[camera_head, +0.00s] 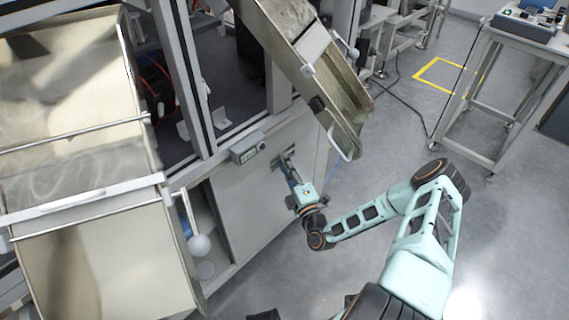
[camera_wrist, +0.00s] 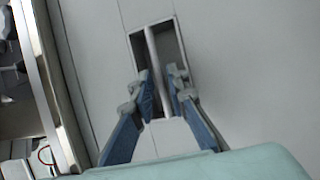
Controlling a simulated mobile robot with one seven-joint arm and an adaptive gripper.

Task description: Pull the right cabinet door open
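The right cabinet door (camera_head: 262,187) is a pale grey panel in the head view, and it looks closed, flush with the cabinet front. Its handle is a slim upright bar (camera_wrist: 154,55) in a dark recessed pocket, clear in the wrist view. My gripper (camera_head: 285,163) reaches the pocket from the right in the head view. The exact finger contact is partly hidden.
A metal chute (camera_head: 345,105) slopes down above and right of the door. A small grey box (camera_head: 247,147) sits above the door. An open compartment (camera_head: 203,222) and large metal trays (camera_head: 100,265) lie left. Grey floor (camera_head: 290,270) in front is clear.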

